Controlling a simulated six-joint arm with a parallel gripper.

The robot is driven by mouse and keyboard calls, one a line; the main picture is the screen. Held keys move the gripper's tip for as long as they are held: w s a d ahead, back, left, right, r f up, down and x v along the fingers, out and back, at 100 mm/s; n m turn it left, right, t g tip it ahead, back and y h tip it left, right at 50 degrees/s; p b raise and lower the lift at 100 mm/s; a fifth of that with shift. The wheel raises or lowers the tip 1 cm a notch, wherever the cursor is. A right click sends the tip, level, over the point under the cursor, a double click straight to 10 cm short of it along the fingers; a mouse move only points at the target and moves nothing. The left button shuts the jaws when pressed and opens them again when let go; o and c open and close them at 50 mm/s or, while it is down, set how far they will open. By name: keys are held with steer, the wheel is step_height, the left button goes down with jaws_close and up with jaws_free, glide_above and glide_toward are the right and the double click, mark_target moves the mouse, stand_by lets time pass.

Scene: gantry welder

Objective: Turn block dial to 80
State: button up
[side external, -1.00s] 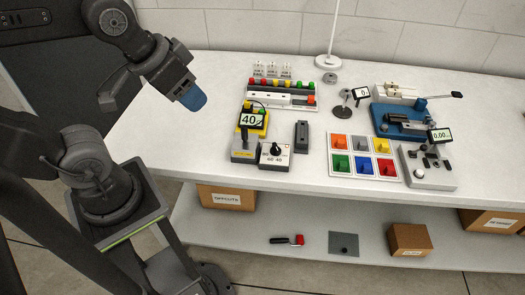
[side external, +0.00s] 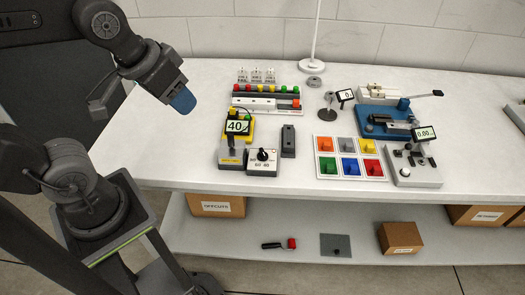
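The block dial appears to be the black knob (side external: 262,155) on a small light box with "60 80" printed on its front, on the near-left part of the bench. Its exact setting is too small to read. Beside it on the left stands a yellow and grey device with a display (side external: 237,127) reading 40. My gripper (side external: 183,102) is above the bench's left end, up and to the left of the dial and well apart from it. Its blue end is small in the picture, and I cannot make out separate fingers or any held thing.
A tray of coloured squares (side external: 350,158) lies further right. A rack with coloured buttons (side external: 266,97) is behind. A blue vise-like device (side external: 396,122) is at the right. The bench's left end is clear.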

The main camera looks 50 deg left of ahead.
steer(key=w+d+f+n+g, duration=0.1)
steer(key=w+f+n+g, duration=0.15)
steer(key=w+n, duration=0.55)
steer(key=n+g, duration=0.3)
steer(key=n, duration=0.2)
glide_above(263, 151)
step_height(263, 151, down, 8)
step_height(263, 151, down, 13)
steer(key=shift+r, duration=0.1)
steer(key=c, duration=0.6)
steer(key=shift+o, duration=0.2)
